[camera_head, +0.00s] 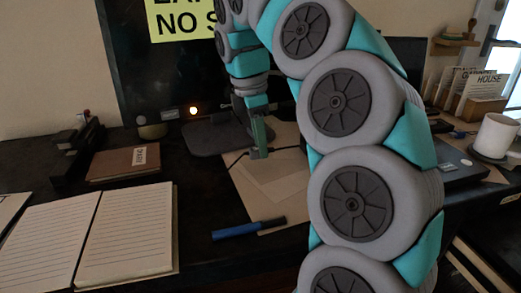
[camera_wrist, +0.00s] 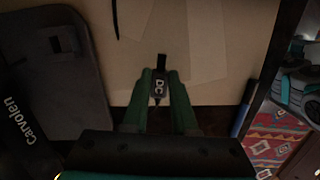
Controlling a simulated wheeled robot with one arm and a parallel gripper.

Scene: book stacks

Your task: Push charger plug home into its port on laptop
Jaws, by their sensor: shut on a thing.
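My gripper (camera_head: 259,152) hangs over the desk, left of my arm, which fills the middle of the head view. In the wrist view my gripper (camera_wrist: 160,88) is shut on the charger plug (camera_wrist: 158,85), a small dark piece marked "DC". The plug's dark tip sticks out beyond the fingertips, with tan sheets beneath it. A thin black cable shows beside the gripper in the head view. A dark device (camera_head: 460,168), apparently the laptop, lies to the right, mostly hidden behind my arm. Its port cannot be seen, and the plug appears well apart from it.
A blue marker (camera_head: 248,229) lies at the front edge of the tan sheets (camera_head: 262,190). A dark grey stand base (camera_head: 205,138) is behind the gripper. A brown book (camera_head: 125,163) and an open notebook (camera_head: 105,240) lie left. A white mug (camera_head: 494,135) stands far right.

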